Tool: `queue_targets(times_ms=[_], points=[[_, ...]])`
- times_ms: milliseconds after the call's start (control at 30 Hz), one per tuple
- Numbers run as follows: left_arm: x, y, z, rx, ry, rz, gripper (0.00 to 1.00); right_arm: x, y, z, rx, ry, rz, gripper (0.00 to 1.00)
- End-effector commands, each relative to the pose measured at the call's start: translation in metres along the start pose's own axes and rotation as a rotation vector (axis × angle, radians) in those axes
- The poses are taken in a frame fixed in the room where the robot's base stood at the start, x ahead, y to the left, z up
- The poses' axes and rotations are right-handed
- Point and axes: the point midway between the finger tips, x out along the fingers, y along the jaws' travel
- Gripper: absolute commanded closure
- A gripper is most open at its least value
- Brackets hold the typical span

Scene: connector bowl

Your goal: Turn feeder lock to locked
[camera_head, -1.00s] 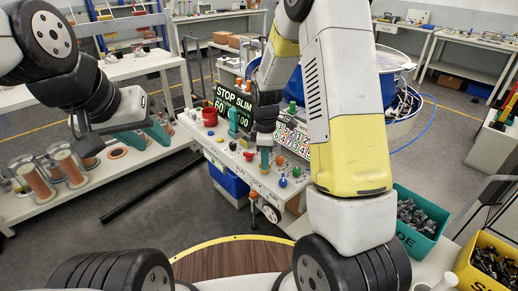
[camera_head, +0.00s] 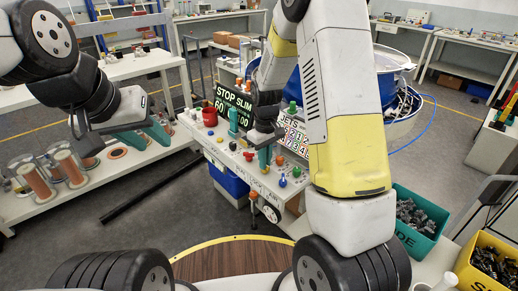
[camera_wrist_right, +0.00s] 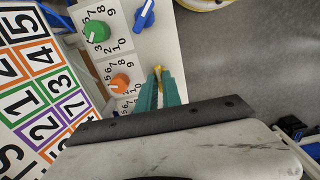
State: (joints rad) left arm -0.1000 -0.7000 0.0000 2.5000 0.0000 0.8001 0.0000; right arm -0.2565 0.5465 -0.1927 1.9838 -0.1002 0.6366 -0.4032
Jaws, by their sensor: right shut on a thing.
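My right gripper (camera_head: 264,168) points down at the front part of the white control panel (camera_head: 222,153), its teal fingers close together. In the right wrist view, the fingertips (camera_wrist_right: 159,74) are shut on a small yellow piece, which I take as the feeder lock (camera_wrist_right: 158,69). Only its tip shows; the fingers hide the rest, and I cannot read its lock position. Lettering runs along the panel's front edge below. My left gripper (camera_head: 145,137) hangs at the left, empty, its teal fingers apart.
Beside the right gripper are a blue knob (camera_wrist_right: 144,14), a green knob (camera_wrist_right: 96,32) and an orange knob (camera_wrist_right: 119,84) with number dials. A numbered board (camera_wrist_right: 40,100) stands close by. A green bin (camera_head: 416,222) stands at the right.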

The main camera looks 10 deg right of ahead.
Motion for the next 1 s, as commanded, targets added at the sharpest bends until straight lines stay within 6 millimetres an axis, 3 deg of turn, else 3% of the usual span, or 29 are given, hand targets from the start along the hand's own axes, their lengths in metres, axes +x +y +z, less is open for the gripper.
queue_targets(times_ms=[600, 1000], points=[[0.0000, 0.0000, 0.0000, 0.000, 0.000, 0.000, 0.64, -0.0007, 0.0006, -0.0004, 0.556, 0.001, 0.001, 1.00], [0.0000, 0.0000, 0.0000, 0.000, 0.000, 0.000, 0.64, -0.0006, 0.0006, -0.0004, 0.755, 0.002, 0.001, 1.00]])
